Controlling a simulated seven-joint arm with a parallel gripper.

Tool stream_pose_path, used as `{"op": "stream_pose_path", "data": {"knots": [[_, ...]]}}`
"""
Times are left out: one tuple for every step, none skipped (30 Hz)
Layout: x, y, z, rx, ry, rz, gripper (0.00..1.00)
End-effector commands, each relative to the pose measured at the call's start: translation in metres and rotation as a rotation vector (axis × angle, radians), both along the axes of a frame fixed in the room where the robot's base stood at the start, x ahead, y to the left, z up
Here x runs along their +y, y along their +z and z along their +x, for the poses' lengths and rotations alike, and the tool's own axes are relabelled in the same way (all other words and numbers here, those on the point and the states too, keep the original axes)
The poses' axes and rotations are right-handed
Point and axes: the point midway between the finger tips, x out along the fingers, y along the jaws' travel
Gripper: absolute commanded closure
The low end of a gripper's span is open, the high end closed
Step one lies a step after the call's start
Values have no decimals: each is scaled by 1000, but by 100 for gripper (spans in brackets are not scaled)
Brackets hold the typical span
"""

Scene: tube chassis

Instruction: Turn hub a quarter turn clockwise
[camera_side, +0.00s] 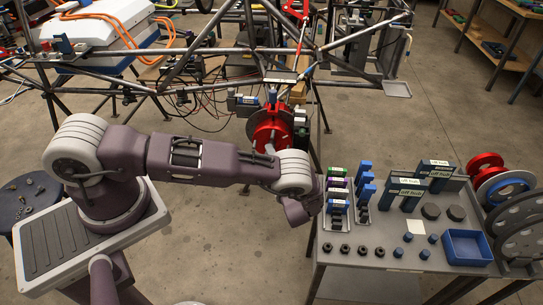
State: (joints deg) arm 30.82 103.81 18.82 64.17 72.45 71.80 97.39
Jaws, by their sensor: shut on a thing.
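The hub (264,124) is a red disc with a pale grey middle, standing upright on the tube chassis (220,50) near the centre of the view. My arm reaches across from the left, and its wrist is just in front of and below the hub. My gripper (272,145) is at the hub's middle, shut on it. The fingers are small and partly hidden by the wrist, so their exact hold is unclear. The lower part of the hub is hidden behind my arm. How far the hub is turned cannot be told.
A grey table (375,235) at right holds labelled blocks, dark round parts and a blue tray (467,247). Red and grey discs (485,168) stand at its right edge. Wires and small boxes hang around the hub. A stool (38,195) is at far left.

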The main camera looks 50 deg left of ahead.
Motion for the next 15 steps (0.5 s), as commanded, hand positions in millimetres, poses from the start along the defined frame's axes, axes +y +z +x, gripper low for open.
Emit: {"op": "stream_pose_path", "data": {"knots": [[-1,-1,0,17,-1,15,100],[-1,-1,0,27,-1,26,100],[-1,-1,0,40,-1,41,100],[-1,-1,0,51,-1,51,100],[-1,-1,0,62,-2,61,100],[-1,-2,0,76,-2,75,100],[-1,-2,0,88,-1,86,100],[-1,-2,-1,97,-1,97,100],[-1,-2,0,111,0,110,100],[-1,-2,0,122,-1,121,100],[-1,-2,0,133,-1,131,100],[-1,-2,0,148,-1,146,100],[-1,-2,0,157,-1,156,100],[-1,-2,0,169,-1,167,100],[-1,-2,0,182,-1,182,100]]}}
